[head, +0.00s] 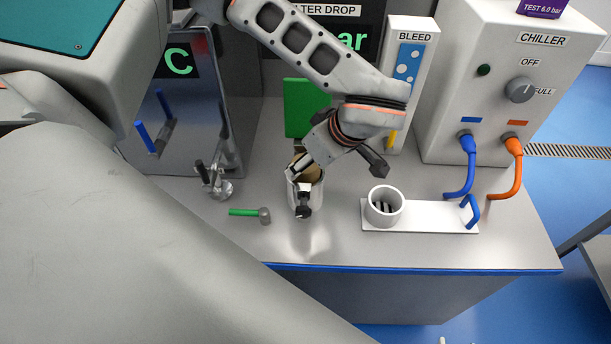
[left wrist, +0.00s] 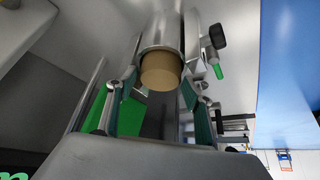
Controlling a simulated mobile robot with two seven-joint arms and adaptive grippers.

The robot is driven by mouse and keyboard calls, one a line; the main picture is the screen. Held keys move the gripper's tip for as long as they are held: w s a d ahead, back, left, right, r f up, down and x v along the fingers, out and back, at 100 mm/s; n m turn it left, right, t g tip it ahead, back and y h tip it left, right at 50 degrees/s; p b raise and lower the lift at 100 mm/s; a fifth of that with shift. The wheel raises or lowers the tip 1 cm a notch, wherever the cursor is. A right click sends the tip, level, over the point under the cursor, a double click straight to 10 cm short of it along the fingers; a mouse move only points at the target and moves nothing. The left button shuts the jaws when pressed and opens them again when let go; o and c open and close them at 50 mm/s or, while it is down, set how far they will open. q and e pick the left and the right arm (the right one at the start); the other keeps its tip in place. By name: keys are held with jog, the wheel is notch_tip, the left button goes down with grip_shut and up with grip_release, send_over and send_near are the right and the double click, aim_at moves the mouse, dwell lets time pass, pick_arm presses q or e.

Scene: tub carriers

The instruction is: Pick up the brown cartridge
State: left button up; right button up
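The brown cartridge (head: 312,172) stands in a silver cylindrical housing (head: 292,190) on the grey bench. Its round brown end (left wrist: 161,72) projects from the metal housing (left wrist: 161,32) in the left wrist view. My left gripper (head: 302,186) is over the housing and partly hides the cartridge in the head view. In the left wrist view, the two teal-padded fingers of my left gripper (left wrist: 160,88) are spread on either side of the cartridge's end. A slight gap seems to show beside the left pad; contact on the right is unclear. My right gripper is not in view.
To the right, a white cup (head: 384,206) is on a white plate with a blue handle (head: 469,211). The chiller (head: 510,75) and hoses are at the back right.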

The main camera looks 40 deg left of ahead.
pick_arm(q)
jog(key=c, duration=1.2)
jog(key=shift+o, duration=0.2)
notch_tip(320, 180, up, 20)
jog(key=p, duration=0.1)
